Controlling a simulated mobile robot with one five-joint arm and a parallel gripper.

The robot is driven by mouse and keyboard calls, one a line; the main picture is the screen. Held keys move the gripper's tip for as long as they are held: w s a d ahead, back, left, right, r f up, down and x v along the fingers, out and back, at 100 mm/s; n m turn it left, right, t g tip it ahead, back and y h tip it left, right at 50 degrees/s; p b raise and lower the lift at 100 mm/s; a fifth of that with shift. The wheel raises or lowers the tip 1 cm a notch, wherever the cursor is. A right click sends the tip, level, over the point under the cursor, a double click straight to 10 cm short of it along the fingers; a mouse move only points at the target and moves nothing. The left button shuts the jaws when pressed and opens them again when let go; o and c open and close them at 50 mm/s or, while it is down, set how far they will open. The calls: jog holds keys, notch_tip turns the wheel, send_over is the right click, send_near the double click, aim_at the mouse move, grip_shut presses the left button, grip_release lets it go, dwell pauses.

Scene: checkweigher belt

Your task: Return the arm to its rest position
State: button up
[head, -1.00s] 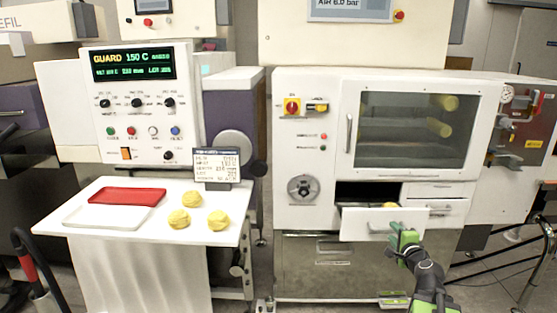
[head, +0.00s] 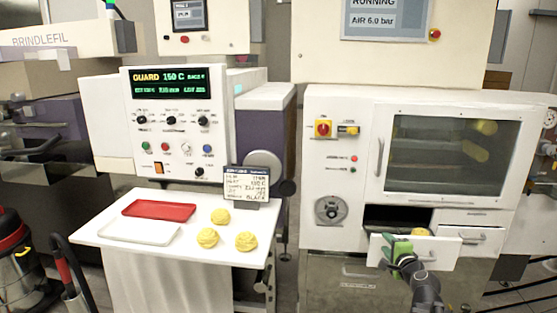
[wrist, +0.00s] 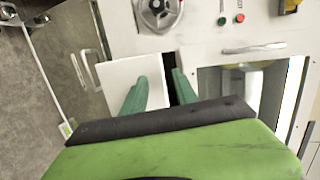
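My gripper (head: 393,248) is at the left part of the front of a pulled-out white drawer (head: 445,253) on the right-hand machine. In the wrist view, its two green fingers (wrist: 159,82) are spread apart with a gap between them. One finger overlaps the white drawer front (wrist: 120,78); the other is by the dark opening beyond its edge. I cannot tell whether either finger touches the drawer. My arm reaches in from the lower right of the head view, not folded. A yellow piece (head: 420,232) shows inside the drawer.
A white table (head: 185,255) at left bears a red tray (head: 160,210), a white tray (head: 140,231), several yellow pieces (head: 220,216) and a small sign (head: 246,183). A vacuum cleaner (head: 20,265) stands far left. Floor shows between the table and the right-hand machine.

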jog(key=a+f+n+g+y, duration=0.2)
jog(key=a+f+n, duration=0.1)
jog(key=a, duration=0.6)
jog(key=a+f+n+g+y, duration=0.2)
jog(key=a+f+n, duration=0.15)
jog(key=a, duration=0.55)
jog(key=s+a+f+n+g, duration=0.4)
jog(key=s+a+f+n, duration=0.2)
jog(key=a, duration=0.1)
jog(key=s+d+f+n+g+h, duration=0.2)
jog(key=s+d+f+g, duration=0.15)
jog(key=s, duration=0.35)
jog(key=s+d+f+n+g+h, duration=0.2)
jog(key=s+d+f+n+g, duration=0.15)
jog(key=s, duration=0.25)
notch_tip(320, 180, up, 15)
jog(key=a+p, duration=0.1)
jog(key=p, duration=1.3)
jog(key=shift+s+m, duration=0.25)
jog(key=shift+m, duration=0.05)
jog(key=shift+a+f, duration=0.1)
